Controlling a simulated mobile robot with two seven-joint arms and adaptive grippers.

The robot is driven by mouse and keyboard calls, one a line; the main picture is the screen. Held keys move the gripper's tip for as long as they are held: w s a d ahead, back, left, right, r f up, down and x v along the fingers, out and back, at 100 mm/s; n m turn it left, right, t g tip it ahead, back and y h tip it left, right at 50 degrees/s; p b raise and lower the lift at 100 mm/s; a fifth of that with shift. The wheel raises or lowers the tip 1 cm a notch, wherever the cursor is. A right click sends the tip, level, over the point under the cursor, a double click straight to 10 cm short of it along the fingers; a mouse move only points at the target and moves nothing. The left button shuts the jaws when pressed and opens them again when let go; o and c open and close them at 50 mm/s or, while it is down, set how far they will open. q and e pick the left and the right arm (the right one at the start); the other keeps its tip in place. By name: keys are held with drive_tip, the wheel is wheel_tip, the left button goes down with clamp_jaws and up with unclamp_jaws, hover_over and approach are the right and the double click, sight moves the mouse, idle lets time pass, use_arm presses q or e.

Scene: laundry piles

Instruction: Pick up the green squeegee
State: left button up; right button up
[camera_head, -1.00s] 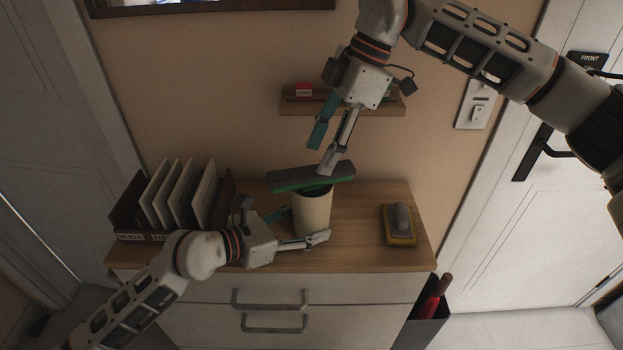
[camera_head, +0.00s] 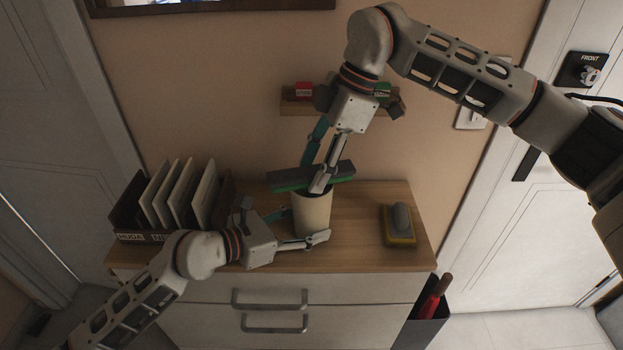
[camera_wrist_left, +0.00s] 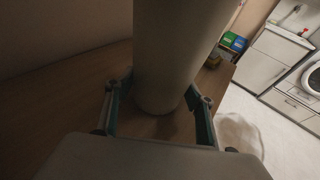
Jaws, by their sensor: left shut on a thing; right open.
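The green squeegee (camera_head: 290,182) has a dark grey and green head lying across the top of a cream cup (camera_head: 313,215) on the wooden cabinet top. Its lower part is hidden inside the cup. My left gripper (camera_head: 303,229) is shut around the lower part of the cup, which also shows between its fingers in the left wrist view (camera_wrist_left: 172,60). My right gripper (camera_head: 312,177) is open and points down at the squeegee head, one finger in front of it and the teal one behind. I cannot tell whether the fingers touch it.
A file rack (camera_head: 150,205) with several upright panels stands left on the cabinet (camera_head: 352,215). A yellow and grey sponge-like item (camera_head: 399,225) lies at the right. A small wall shelf (camera_head: 296,108) is behind my right gripper. A dark bin (camera_head: 428,325) holds a red-handled thing.

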idle(0.3)
drive_tip(key=c, duration=1.3)
wheel_tip(320, 180, up, 10)
drive_tip(key=shift+r, duration=0.25)
use_arm(q)
drive_tip(key=o, duration=0.9)
